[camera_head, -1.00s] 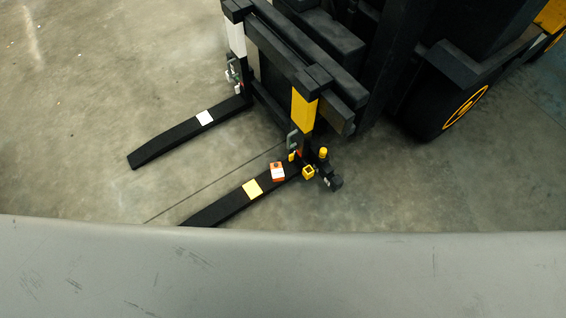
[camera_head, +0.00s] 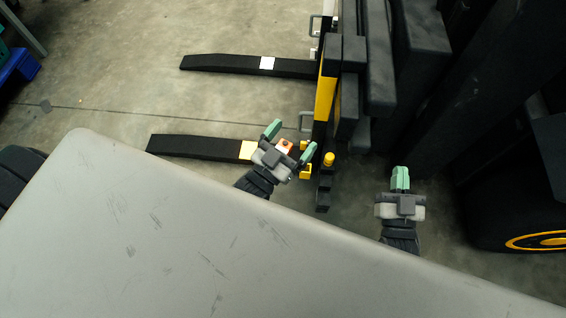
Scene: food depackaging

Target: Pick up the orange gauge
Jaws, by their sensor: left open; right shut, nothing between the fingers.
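The orange gauge (camera_head: 285,145), a small orange and white box, lies near the inner end of the lower fork (camera_head: 190,147), beside the forklift's yellow and black upright. My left gripper (camera_head: 290,140) is open, its green fingers spread on either side of the gauge as seen from above. The gripper body hides part of the gauge, and I cannot tell the height gap between them. My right gripper (camera_head: 400,178) is shut and empty, well to the right, in front of the dark forklift body.
The forklift mast (camera_head: 326,85) stands just right of the gauge. A small black part with a yellow knob (camera_head: 328,159) is close to my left gripper's right finger. The upper fork (camera_head: 225,64) lies further back. Bare concrete floor (camera_head: 120,100) is at the left.

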